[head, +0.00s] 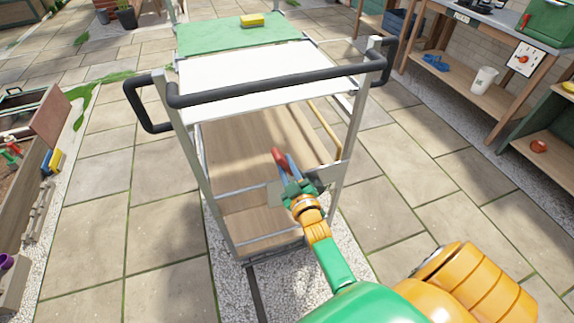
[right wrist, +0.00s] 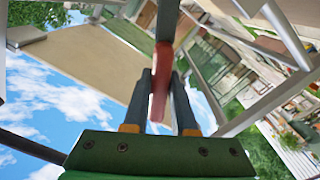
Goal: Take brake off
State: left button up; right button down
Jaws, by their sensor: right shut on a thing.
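The brake lever has a red grip (head: 278,157) and shows at the handle end of the cart (head: 262,75), below the black push bar. My right gripper (head: 287,167) reaches in between the cart's uprights and is shut on the red grip. In the right wrist view the red grip (right wrist: 161,75) lies between the two dark fingers, with a dark bar running on from its far end. The lever's mount is partly hidden by the gripper in the head view. My left gripper is not in view.
The cart's black push bar (head: 275,82) and its right upright (head: 346,150) stand close to my right arm. A green mat with a yellow sponge (head: 252,20) lies on the cart top. A workbench (head: 480,85) stands right, a planter bed (head: 35,150) left. Paving between is clear.

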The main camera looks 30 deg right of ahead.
jog(key=c, duration=1)
grip_release()
jog(key=shift+a+f, duration=0.1)
jog(key=shift+f, duration=0.15)
jog(key=shift+o, duration=1.4)
jog(key=shift+r, duration=0.1)
jog(key=v, duration=0.7)
jog(key=shift+s+a, duration=0.1)
